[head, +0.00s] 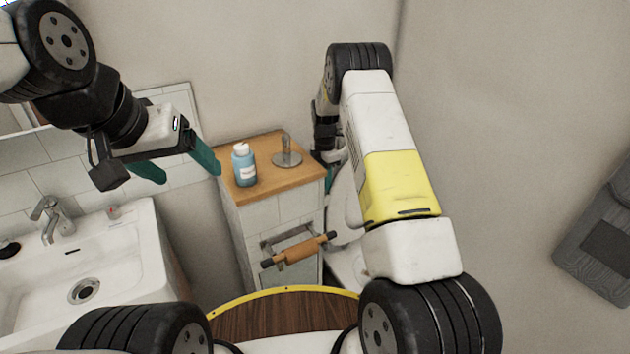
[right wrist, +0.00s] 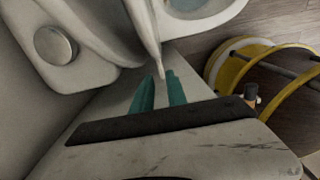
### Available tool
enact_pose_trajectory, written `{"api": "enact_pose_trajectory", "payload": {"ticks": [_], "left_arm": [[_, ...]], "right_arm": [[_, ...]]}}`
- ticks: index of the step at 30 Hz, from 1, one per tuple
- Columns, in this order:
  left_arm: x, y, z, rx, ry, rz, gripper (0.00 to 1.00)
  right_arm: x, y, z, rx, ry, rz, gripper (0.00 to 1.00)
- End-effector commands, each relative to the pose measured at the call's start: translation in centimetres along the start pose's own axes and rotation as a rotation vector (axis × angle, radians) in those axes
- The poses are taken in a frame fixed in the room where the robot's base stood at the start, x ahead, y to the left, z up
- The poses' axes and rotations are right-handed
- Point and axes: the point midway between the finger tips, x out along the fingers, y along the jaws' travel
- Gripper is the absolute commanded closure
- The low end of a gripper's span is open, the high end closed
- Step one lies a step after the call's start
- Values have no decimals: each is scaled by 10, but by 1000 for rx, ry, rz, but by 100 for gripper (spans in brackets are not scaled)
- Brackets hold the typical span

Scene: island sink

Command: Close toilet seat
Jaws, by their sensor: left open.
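The white toilet is partly hidden behind my right arm in the head view, where a raised white seat or lid (head: 345,200) shows. In the right wrist view the raised seat or lid (right wrist: 145,30) stands near the cistern, with the bowl opening (right wrist: 195,8) at the top. My right gripper (right wrist: 161,75) has its two teal fingers apart, with the thin edge of the raised part at or between the fingertips; contact is unclear. In the head view its fingers are mostly hidden by my arm. My left gripper (head: 182,172) is open and empty, above the gap between sink and cabinet.
A cabinet (head: 270,170) bears a blue bottle (head: 244,165) and a metal holder (head: 287,152); a paper-roll holder (head: 298,250) juts from its front. A sink (head: 130,245) stands left. A flush button (right wrist: 55,45) tops the cistern. Grey wall closes the right side.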

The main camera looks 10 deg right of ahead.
Motion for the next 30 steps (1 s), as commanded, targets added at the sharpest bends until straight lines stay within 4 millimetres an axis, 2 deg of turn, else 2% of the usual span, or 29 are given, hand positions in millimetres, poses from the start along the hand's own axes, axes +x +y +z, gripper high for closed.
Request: {"api": "enact_pose_trajectory", "payload": {"ticks": [9, 13, 24, 25, 27, 30], "left_arm": [[0, 0, 0, 0, 0, 0, 23], [0, 0, 0, 0, 0, 0, 23], [0, 0, 0, 0, 0, 0, 23], [0, 0, 0, 0, 0, 0, 23], [0, 0, 0, 0, 0, 0, 23], [0, 0, 0, 0, 0, 0, 23]], "right_arm": [[51, -1, 0, -1, 0, -4, 82], [65, -1, 0, 0, 0, -3, 82], [73, 0, 0, -1, -1, -1, 82], [73, 0, 0, -1, -1, -1, 84], [73, 0, 0, -1, 0, -1, 98], [73, 0, 0, -1, 0, -1, 100]]}}
